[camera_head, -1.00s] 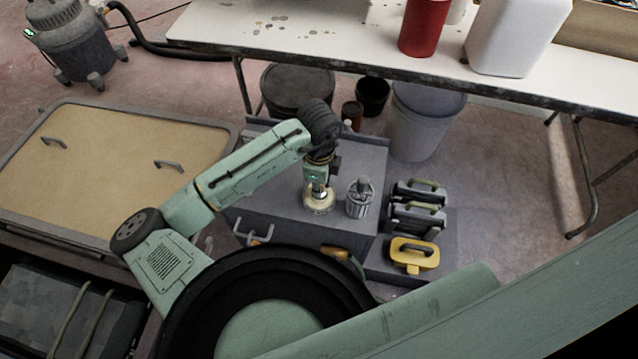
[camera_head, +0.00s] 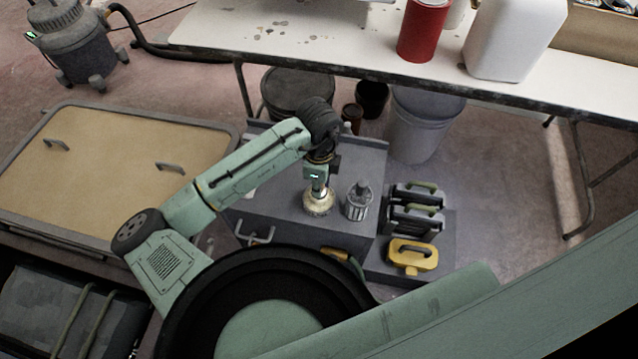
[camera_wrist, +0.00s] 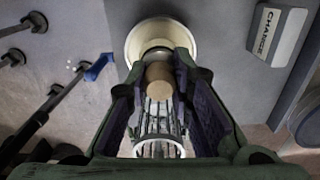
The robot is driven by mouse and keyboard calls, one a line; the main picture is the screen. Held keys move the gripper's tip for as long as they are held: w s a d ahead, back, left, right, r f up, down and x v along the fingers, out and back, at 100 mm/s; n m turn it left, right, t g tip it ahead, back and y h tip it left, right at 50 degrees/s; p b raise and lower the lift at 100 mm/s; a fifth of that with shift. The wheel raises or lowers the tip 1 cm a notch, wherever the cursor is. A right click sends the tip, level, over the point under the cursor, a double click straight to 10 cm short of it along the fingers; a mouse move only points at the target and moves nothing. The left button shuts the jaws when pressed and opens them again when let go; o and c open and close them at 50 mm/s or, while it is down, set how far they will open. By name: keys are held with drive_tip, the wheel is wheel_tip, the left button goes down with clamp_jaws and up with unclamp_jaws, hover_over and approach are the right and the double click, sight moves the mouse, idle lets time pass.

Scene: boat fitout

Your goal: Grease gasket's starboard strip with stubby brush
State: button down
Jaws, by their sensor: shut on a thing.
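My gripper (camera_head: 318,191) points down over a cream round pot (camera_head: 318,207) on the grey bench top. In the wrist view the gripper (camera_wrist: 160,100) is shut on a tan cylindrical handle (camera_wrist: 159,80), which looks like the stubby brush. Its far end lines up with the cream pot (camera_wrist: 137,38); the bristles are hidden, and I cannot tell whether they touch the pot's contents. A ribbed grey canister (camera_head: 359,203) stands just right of the pot. A ribbed cage shape (camera_wrist: 157,125) shows between the fingers. I cannot make out the gasket's starboard strip.
A tan panel (camera_head: 112,160) with a grey rim and handles lies at left. Yellow-handled (camera_head: 413,256) and grey units stand right of the bench (camera_head: 285,205). A white table (camera_head: 330,45) with a red can (camera_head: 423,30) and white jug (camera_head: 515,38) runs behind, with buckets below.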

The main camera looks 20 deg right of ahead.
drive_tip(key=shift+r+p, duration=1.75)
drive_tip(key=shift+r, duration=0.8)
drive_tip(key=shift+f, duration=0.1)
